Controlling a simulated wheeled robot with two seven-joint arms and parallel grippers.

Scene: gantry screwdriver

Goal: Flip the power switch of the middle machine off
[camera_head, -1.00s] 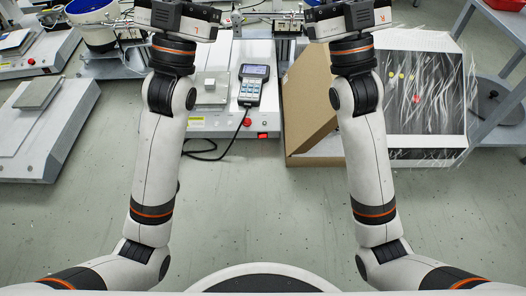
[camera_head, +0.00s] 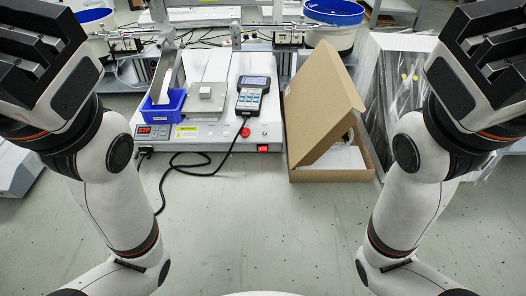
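The middle machine (camera_head: 212,129) is a white box-shaped unit on the floor ahead, in the upper middle of the head view. Its red power switch (camera_head: 262,148) sits low on the right of the front face and looks bright red; its rocker position is too small to tell. A red round button (camera_head: 245,132) is just above and left of it. My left gripper (camera_head: 35,50) is raised at the upper left and my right gripper (camera_head: 490,50) at the upper right. Both are far from the switch and cut by the frame; their opening cannot be made out.
A black cable (camera_head: 185,168) loops in front of the machine. A handheld controller (camera_head: 253,95) and a blue bin (camera_head: 163,106) are on top. An open cardboard box (camera_head: 331,174) stands close to its right. The floor (camera_head: 265,230) in front is clear.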

